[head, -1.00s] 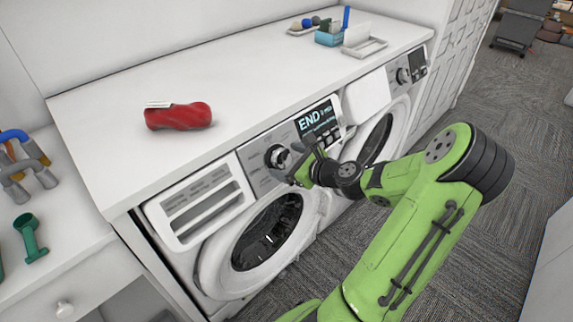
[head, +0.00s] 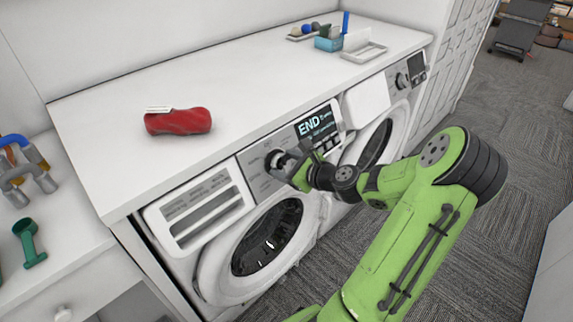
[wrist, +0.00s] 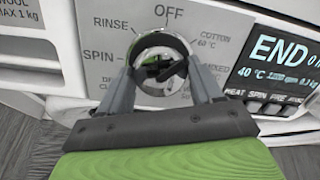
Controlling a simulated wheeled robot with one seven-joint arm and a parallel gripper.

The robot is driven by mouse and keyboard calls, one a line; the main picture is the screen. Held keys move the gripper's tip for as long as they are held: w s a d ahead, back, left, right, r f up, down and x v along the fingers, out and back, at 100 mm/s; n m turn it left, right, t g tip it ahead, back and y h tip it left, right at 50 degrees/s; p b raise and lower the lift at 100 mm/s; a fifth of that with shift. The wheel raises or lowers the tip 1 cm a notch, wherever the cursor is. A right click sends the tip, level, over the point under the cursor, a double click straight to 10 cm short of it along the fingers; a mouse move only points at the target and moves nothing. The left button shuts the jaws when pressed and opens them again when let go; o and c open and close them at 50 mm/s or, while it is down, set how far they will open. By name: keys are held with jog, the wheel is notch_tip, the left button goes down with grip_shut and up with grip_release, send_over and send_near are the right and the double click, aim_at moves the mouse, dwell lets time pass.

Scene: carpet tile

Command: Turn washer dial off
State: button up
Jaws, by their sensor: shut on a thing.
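The washer dial (head: 273,158) is a round silver knob on the grey control panel of the left machine. In the wrist view the dial (wrist: 160,58) sits between the two fingers, with OFF printed above it and RINSE, SPIN and COTTON around it. My gripper (head: 282,162) has come in from the right. In the wrist view my gripper (wrist: 160,72) is shut on the dial, one finger on each side. Which label the dial points to is hard to tell. The washer display (head: 318,126) is lit and reads END.
A detergent drawer (head: 203,207) is left of the dial, and the round washer door (head: 213,270) is below. A second machine with its own dial (head: 401,79) stands to the right. A red rolled thing (head: 178,121) lies on the white counter (head: 240,85).

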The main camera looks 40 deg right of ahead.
jog(key=n, duration=0.4)
jog(key=shift+n+y, duration=0.3)
jog(key=shift+f+n, duration=0.1)
jog(key=shift+n, duration=2.1)
jog(key=o, duration=1.1)
jog(key=shift+c, duration=0.2)
jog(key=p+v, duration=0.3)
jog(key=v, duration=1.3)
jog(key=shift+w+d+p, duration=0.15)
jog(key=shift+d+p, duration=0.1)
jog(key=shift+p, duration=0.15)
